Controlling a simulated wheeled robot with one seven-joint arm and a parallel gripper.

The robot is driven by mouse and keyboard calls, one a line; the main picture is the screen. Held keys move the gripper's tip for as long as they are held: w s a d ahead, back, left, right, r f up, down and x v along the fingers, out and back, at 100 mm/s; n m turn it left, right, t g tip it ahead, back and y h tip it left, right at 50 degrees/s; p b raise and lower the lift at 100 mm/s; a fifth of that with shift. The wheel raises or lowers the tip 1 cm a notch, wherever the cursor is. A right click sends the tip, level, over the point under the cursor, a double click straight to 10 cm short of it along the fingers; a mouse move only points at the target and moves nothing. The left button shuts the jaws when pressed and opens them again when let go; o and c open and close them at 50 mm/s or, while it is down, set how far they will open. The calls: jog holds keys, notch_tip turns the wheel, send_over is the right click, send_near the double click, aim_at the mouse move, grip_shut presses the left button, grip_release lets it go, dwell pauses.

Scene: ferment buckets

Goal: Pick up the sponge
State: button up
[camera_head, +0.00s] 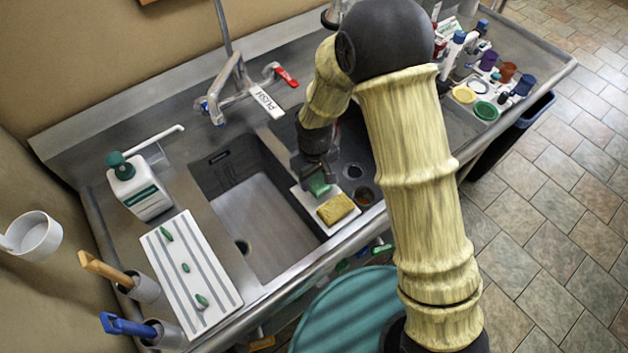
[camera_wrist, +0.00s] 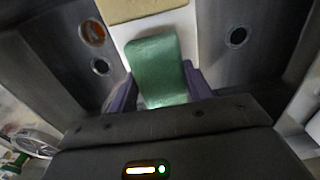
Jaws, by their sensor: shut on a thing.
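A yellow sponge (camera_head: 335,209) lies on the front part of a white tray (camera_head: 312,206) beside the sink. My gripper (camera_head: 316,172) is at the back part of that tray, behind the sponge. It is shut on a green block (camera_head: 318,186), perhaps a scouring pad. In the wrist view the green block (camera_wrist: 157,68) sits between the purple fingers, over the white tray (camera_wrist: 190,45). The yellow sponge shows only as a tan edge (camera_wrist: 145,8) at the top there, apart from the fingers. Whether the green block touches the tray is unclear.
The sink basin (camera_head: 265,215) is left of the tray. A striped white board (camera_head: 190,272) with green pieces and a white bottle (camera_head: 140,187) stand further left. The faucet (camera_head: 225,90) rises behind. Several colored cups (camera_head: 486,110) stand at the far right.

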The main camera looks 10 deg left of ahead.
aim_at(314, 178)
notch_tip(314, 178, up, 8)
jog(key=shift+f+b, duration=0.15)
jog(key=shift+b, duration=0.45)
jog(key=shift+o, duration=1.4)
jog(key=shift+c, duration=0.7)
jog(key=shift+a, duration=0.1)
